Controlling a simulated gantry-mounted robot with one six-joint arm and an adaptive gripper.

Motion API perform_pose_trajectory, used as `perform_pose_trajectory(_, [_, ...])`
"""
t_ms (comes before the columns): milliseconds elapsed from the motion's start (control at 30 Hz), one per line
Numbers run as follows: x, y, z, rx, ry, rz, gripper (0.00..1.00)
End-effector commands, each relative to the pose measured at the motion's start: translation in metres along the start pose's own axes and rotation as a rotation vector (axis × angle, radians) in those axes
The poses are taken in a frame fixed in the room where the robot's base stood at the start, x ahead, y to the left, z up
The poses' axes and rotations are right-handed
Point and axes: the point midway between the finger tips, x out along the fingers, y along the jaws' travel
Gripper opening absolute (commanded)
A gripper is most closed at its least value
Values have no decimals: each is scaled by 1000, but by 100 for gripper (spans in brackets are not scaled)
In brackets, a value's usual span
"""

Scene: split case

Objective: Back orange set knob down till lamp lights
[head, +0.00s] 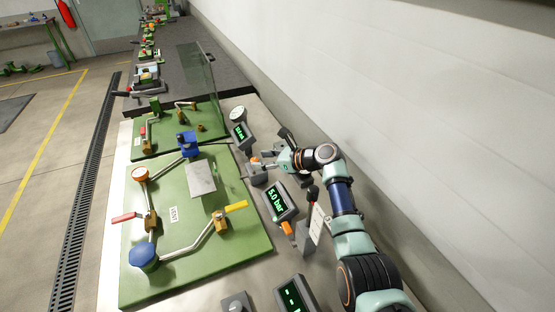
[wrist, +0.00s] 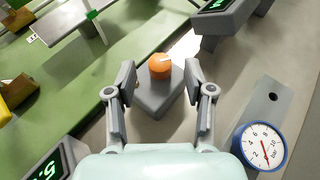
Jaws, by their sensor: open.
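The orange knob (wrist: 160,66) sits on a grey sloped block (wrist: 158,95) in the wrist view, with a pale mark on its top. It also shows small at my gripper's tip in the head view (head: 255,161). My gripper (wrist: 160,82) is open, with one finger on each side of the knob and block; I see gaps on both sides and no contact. In the head view, my gripper (head: 265,163) reaches in from the right. A display (head: 276,200) reads 5.0 bar in green. A small green spot shows at its lower edge; I cannot tell whether it is a lamp.
Another display (head: 240,130) stands beyond the knob, near a round gauge (head: 237,113). A green panel (head: 200,262) with pipes, a red handle (head: 124,217) and a yellow handle (head: 236,206) lies left. A black-knobbed lever (head: 312,194) stands close to my arm. The wall is right.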

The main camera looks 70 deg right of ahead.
Motion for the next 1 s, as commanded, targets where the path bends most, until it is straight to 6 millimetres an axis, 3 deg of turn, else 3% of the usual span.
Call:
perform_pose_trajectory(200, [-58,-1,-1,-1,0,-4,53])
perform_pose_trajectory(400, [-89,0,0,-1,0,-2,53])
perform_pose_trajectory(1000, [-95,0,0,0,1,0,53])
